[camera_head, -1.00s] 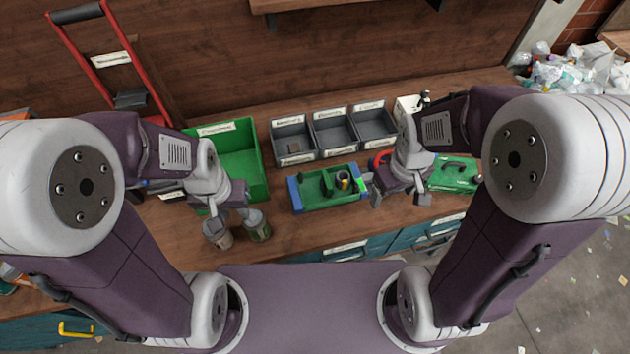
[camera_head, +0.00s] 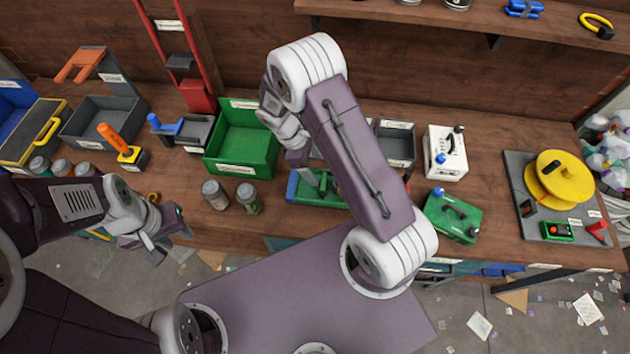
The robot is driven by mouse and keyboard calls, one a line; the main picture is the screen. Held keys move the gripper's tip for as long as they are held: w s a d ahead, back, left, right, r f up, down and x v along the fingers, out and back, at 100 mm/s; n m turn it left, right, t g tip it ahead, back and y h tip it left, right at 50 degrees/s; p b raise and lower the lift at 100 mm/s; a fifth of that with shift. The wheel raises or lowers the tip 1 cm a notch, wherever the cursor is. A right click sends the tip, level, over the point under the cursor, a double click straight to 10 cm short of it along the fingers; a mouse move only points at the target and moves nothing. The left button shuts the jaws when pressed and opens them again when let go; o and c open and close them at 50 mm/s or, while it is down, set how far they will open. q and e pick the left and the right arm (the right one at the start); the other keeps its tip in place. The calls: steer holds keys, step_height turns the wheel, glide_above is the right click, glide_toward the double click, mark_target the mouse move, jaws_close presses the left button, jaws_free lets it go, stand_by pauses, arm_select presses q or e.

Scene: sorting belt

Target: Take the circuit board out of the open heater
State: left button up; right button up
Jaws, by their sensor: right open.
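A green open case with a blue left end, which looks like the open heater (camera_head: 298,188), lies on the bench at the middle. My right arm covers its right part. Dark parts show inside it, but I cannot make out the circuit board. My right gripper (camera_head: 306,172) is open, over the left part of the case and pointing down; whether it touches anything is unclear. My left gripper (camera_head: 170,238) is open and apart from the case, low at the left, in front of the bench's front edge.
A green bin (camera_head: 243,165) stands left of the case, with two jars (camera_head: 215,195) in front of it. A closed green case (camera_head: 453,217) and a white box (camera_head: 445,153) stand at the right. A yellow reel (camera_head: 565,185) lies farther right. My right arm crosses the middle.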

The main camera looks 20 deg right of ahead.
mark_target(324, 183)
steer(key=x, duration=0.1)
steer(key=p+x, duration=0.1)
steer(key=x, duration=0.1)
steer(key=shift+s+a+f, duration=0.15)
steer(key=shift+s+a, duration=0.05)
steer(key=shift+s, duration=0.1)
steer(key=shift+d+f, duration=0.2)
steer(key=shift+f, duration=0.25)
steer(key=shift+s+d+f, duration=0.1)
steer(key=shift+s+f, duration=0.05)
steer(key=shift+f, duration=0.15)
steer(key=p+x, duration=0.1)
steer(key=x, duration=0.3)
steer(key=shift+f, duration=0.3)
steer(key=c, duration=1.1)
